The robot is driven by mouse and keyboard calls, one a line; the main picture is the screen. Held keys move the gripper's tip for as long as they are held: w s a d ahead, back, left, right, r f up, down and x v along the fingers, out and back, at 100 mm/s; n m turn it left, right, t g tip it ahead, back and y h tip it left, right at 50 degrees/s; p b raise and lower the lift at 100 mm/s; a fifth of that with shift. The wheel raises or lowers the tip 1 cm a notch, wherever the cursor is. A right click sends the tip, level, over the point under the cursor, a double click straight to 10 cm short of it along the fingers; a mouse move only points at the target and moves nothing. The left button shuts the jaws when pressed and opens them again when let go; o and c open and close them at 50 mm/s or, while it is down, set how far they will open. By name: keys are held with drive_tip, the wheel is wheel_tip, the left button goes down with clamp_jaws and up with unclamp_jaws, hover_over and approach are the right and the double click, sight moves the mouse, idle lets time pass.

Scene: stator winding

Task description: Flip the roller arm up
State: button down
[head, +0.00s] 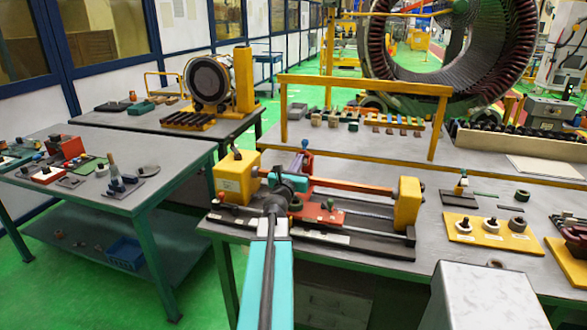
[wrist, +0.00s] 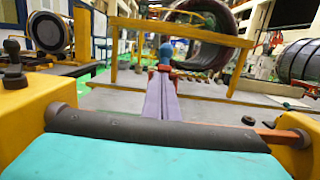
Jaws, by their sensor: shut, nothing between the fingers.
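The winding fixture has a yellow block at its left end (head: 238,178) and another at its right end (head: 407,203). An orange-red bar (head: 350,187) runs toward the right block. A lilac arm (head: 299,163) with a blue knob (head: 305,144) stands behind my gripper (head: 288,184). In the wrist view the lilac arm (wrist: 165,98) points away from me, its blue knob (wrist: 166,53) at the far end. I cannot tell for certain which part is the roller arm. My gripper is shut and empty over the fixture's left half, partly hiding it. Contact is unclear.
A red carriage (head: 318,216) sits on the fixture's dark base. A yellow frame (head: 365,85) stands behind. A yellow plate (head: 492,232) with several small parts lies to the right. A separate table (head: 140,150) with tools stands to the left.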

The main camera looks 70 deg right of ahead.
sight(301, 152)
drive_tip(key=d+r, duration=0.1)
drive_tip(key=r, duration=0.1)
drive_tip(key=d+r, duration=0.1)
drive_tip(key=r, duration=0.1)
drive_tip(key=d+r, duration=0.1)
drive_tip(key=shift+d+r+p, duration=0.1)
drive_tip(key=shift+r+p, duration=0.25)
drive_tip(key=shift+r, duration=0.05)
drive_tip(key=shift+w+d+r, duration=0.1)
drive_tip(key=shift+d+r, duration=0.2)
drive_tip(key=shift+r, duration=0.65)
drive_tip(key=shift+a+r+p, duration=0.1)
drive_tip(key=shift+r+p, duration=0.05)
drive_tip(key=shift+p, duration=0.25)
drive_tip(key=a+r+p, duration=0.5)
drive_tip(key=a+p, duration=0.1)
drive_tip(key=a, duration=0.1)
drive_tip(key=shift+w, duration=0.35)
